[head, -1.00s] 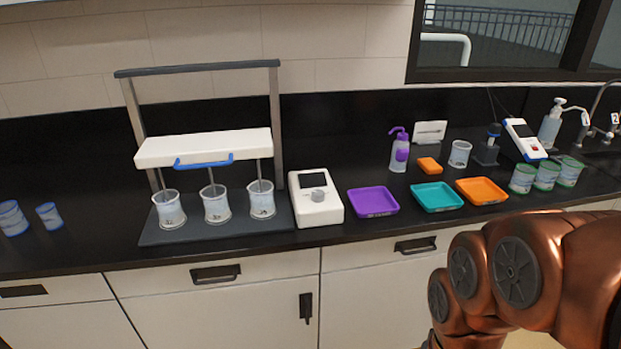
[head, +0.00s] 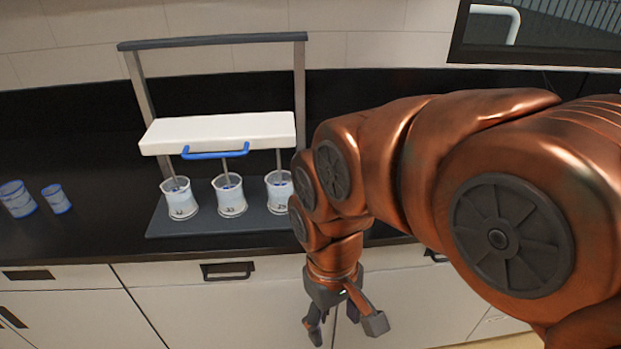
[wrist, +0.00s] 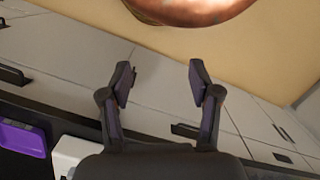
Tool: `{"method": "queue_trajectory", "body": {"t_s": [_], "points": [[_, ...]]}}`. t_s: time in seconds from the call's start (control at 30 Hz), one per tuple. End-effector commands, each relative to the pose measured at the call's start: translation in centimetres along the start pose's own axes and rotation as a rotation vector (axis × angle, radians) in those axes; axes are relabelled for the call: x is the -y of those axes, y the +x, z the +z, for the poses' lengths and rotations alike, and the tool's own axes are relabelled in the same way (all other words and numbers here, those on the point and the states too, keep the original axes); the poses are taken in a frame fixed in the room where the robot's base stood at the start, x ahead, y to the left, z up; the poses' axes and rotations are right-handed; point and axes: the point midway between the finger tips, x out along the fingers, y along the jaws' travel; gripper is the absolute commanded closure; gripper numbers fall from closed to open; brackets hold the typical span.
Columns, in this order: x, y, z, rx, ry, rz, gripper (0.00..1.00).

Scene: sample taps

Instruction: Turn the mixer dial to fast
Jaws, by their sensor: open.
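The mixer's white control box with the dial is hidden behind my arm in the head view. A corner of a white box, which looks like that control box, shows at the lower left of the wrist view (wrist: 72,152); its dial is not visible. The mixer (head: 215,132) stands on the counter with a white crossbar, a blue handle and stirring rods in three beakers (head: 230,198). My gripper (head: 345,325) is open and empty. It hangs in front of the cabinet fronts, below the counter edge. Its spread fingers also show in the wrist view (wrist: 160,82).
The purple tray (wrist: 22,138) lies beside the white box in the wrist view. A cabinet handle (head: 228,271) juts out left of my gripper. My arm covers the right side of the head view.

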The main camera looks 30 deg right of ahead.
Motion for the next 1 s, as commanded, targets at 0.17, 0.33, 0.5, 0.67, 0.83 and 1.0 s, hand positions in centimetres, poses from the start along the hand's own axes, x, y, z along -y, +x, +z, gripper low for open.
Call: {"method": "queue_trajectory", "body": {"t_s": [0.17,0.33,0.5,0.67,0.83,1.0], "points": [[-1.6,-2.7,-5.4,-0.033,-0.126,0.004,0.37],[-4.2,-5.4,-11.1,-0.07,-0.264,0.014,0.37],[-7.9,-7.7,-16.3,-0.106,-0.382,0.033,0.37],[-12.2,-9.2,-20.6,-0.13,-0.475,0.054,0.37],[-16.9,-10.1,-23.9,-0.147,-0.553,0.081,0.37],[-20.0,-10.5,-25.4,-0.152,-0.597,0.099,0.37]]}}
